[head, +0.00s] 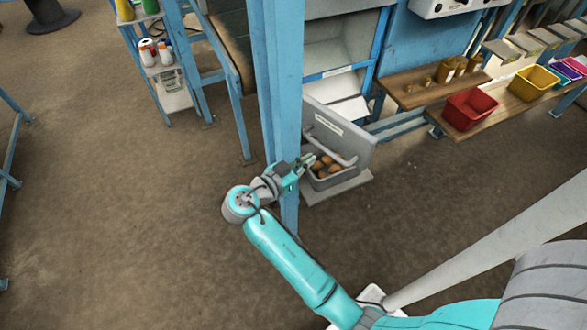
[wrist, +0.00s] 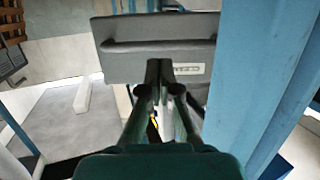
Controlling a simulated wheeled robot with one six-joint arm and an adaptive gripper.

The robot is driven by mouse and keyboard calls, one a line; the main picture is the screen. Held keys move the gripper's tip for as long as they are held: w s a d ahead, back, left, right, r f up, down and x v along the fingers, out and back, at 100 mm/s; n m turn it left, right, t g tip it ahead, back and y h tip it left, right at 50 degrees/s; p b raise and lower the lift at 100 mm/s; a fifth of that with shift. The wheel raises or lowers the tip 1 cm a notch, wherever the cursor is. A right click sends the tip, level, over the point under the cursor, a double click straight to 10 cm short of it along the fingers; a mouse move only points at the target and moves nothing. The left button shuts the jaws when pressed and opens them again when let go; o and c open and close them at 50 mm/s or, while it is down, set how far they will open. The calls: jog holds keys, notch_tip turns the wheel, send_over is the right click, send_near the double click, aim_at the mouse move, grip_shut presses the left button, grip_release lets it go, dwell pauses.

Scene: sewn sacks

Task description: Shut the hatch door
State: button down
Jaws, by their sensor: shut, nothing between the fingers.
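The hatch door (head: 352,147) is a grey panel with a long bar handle and a white label. It stands swung out from the blue frame, beside the blue post. In the wrist view the door (wrist: 120,67) spans the top centre, with its handle along the far part. My gripper (head: 308,159) is shut and empty, close to the door's handle side. In the wrist view my gripper (wrist: 159,70) overlaps the door near its label; I cannot tell whether it touches.
A blue post (head: 287,100) stands right beside my gripper; it also fills the right of the wrist view (wrist: 245,70). A grey bin with brown round items (head: 325,163) sits by the door.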

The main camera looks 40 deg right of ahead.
aim_at(344, 146)
jog(key=shift+x, duration=2.3)
jog(key=shift+d, duration=0.15)
jog(key=shift+s+d+n+t, duration=0.3)
jog(key=shift+d+n+t, duration=0.1)
jog(key=shift+d+t, duration=0.1)
jog(key=d+n+t, duration=0.1)
jog(key=d+t, duration=0.1)
jog(key=d+n+t+y, duration=0.1)
jog(key=d+n+t, duration=0.1)
jog(key=d, duration=0.1)
jog(key=s+d+n+t+y, duration=0.1)
jog(key=d+t, duration=0.1)
jog(key=d, duration=0.1)
jog(key=shift+s, duration=0.1)
jog(key=w+d+n+t+y, duration=0.1)
jog(key=w+d, duration=0.2)
jog(key=d, duration=0.3)
jog(key=w+d+n+t+y, duration=0.1)
jog(key=w+d+n, duration=0.1)
jog(key=d, duration=0.5)
jog(key=shift+w+d+t, duration=0.2)
jog(key=shift+w+t, duration=0.2)
jog(key=shift+w, duration=0.45)
jog(key=shift+r, duration=0.1)
jog(key=shift+s, duration=0.1)
